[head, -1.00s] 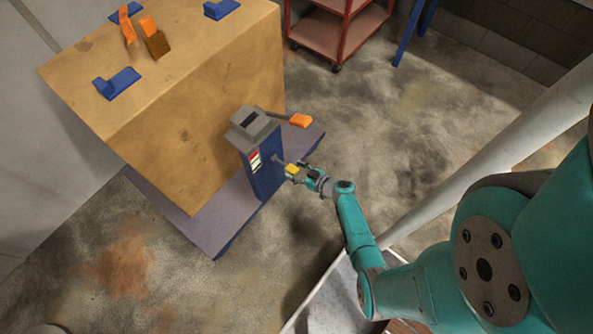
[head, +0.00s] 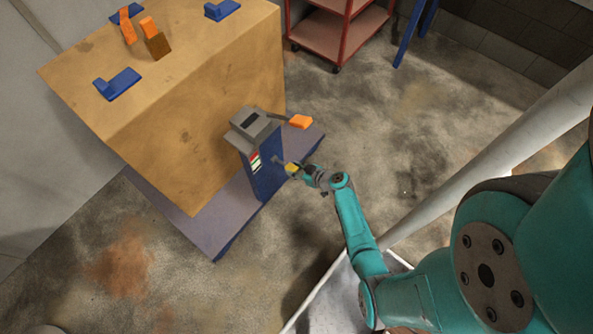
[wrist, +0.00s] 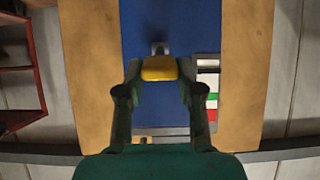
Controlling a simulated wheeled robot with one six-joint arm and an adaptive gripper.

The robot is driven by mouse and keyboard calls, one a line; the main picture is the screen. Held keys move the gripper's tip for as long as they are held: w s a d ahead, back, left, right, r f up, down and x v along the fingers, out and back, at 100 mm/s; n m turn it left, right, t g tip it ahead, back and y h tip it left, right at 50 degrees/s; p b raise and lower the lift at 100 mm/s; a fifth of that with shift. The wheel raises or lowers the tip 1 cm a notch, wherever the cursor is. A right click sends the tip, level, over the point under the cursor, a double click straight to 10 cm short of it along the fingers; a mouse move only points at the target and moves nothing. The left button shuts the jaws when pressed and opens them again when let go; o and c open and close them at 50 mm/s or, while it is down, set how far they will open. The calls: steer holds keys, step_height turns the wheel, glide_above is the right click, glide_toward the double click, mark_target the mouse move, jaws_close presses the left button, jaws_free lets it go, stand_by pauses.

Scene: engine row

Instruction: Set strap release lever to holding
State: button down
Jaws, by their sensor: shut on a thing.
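The strap release lever (head: 291,168) shows as a short grey stem with a yellow grip, on the face of a blue post (head: 266,178). In the wrist view the yellow grip (wrist: 159,68) sits between my two fingers, and its stem meets the blue face above it. My gripper (head: 298,170) is shut on this grip; it also shows in the wrist view (wrist: 158,83). A label (head: 254,160) with red, white and green bands is on the post beside the lever; it also shows in the wrist view (wrist: 208,90), partly behind a finger.
A grey head (head: 252,125) with an orange-ended handle (head: 300,121) tops the post. A large tan crate (head: 190,110) stands behind it on a purple-grey base (head: 185,215). A red cart (head: 338,35) stands at the back. Floor to the right is clear.

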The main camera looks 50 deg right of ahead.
steer(key=shift+w+r+g, duration=0.2)
steer(key=shift+r+g, duration=0.1)
steer(key=shift+r, duration=0.15)
steer(key=shift+w+r, duration=0.35)
steer(key=shift+r, duration=0.25)
steer(key=shift+w+r, duration=0.35)
steer(key=shift+r, duration=0.2)
steer(key=c, duration=0.7)
jaws_free()
steer(key=shift+s, duration=0.1)
steer(key=shift+s+r, duration=0.15)
steer(key=shift+s, duration=0.15)
steer(key=v, duration=1.1)
steer(key=shift+r, duration=0.2)
